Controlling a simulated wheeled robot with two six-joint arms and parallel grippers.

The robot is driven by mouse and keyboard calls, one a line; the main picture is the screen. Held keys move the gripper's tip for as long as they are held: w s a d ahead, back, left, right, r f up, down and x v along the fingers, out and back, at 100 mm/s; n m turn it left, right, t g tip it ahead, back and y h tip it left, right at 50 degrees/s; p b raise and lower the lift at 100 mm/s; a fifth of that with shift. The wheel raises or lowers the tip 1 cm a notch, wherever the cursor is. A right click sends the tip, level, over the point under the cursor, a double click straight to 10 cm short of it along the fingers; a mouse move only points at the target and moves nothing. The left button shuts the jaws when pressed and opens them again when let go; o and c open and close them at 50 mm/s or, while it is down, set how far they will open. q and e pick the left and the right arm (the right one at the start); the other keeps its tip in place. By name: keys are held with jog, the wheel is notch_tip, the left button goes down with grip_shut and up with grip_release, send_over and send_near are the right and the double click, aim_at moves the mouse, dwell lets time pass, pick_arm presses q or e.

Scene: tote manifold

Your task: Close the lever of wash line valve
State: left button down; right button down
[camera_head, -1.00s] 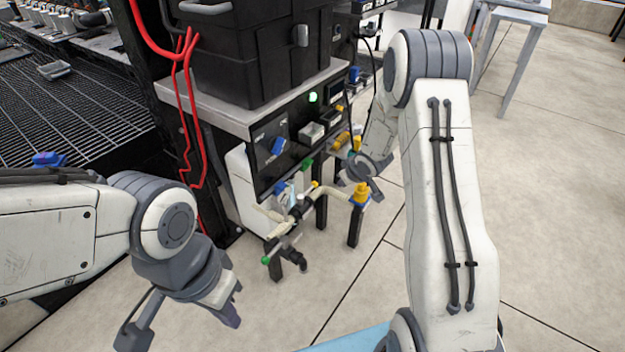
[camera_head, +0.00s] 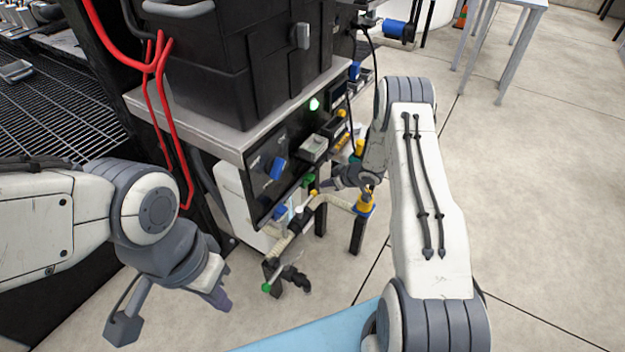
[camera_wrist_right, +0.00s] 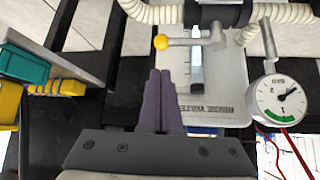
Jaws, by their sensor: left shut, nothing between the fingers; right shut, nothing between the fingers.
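A valve lever with a yellow ball tip (camera_wrist_right: 161,42) sits on the pipework in the right wrist view, above a pale plate (camera_wrist_right: 226,102) whose lettering appears to read "RINSE WATER". The yellow tip also shows in the head view (camera_head: 313,192). A green-tipped lever (camera_head: 267,287) is lower and nearer. No label naming the wash line is readable, so I cannot tell which lever is its own. My right gripper (camera_wrist_right: 160,72) is shut and empty, its fingers just below the yellow-tipped lever in the picture, with no visible contact. My left gripper (camera_head: 222,303) is shut and empty, left of the pipes.
A round gauge (camera_wrist_right: 279,100) hangs right of the plate. A black tote (camera_head: 255,60) stands on the bench above the control panel (camera_head: 265,165). Open floor lies to the right.

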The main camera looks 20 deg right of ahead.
aim_at(307, 202)
jog(key=b+x, duration=0.3)
jog(key=x, duration=0.6)
jog(key=shift+w+f+b, duration=0.25)
jog(key=shift+w+b, duration=0.05)
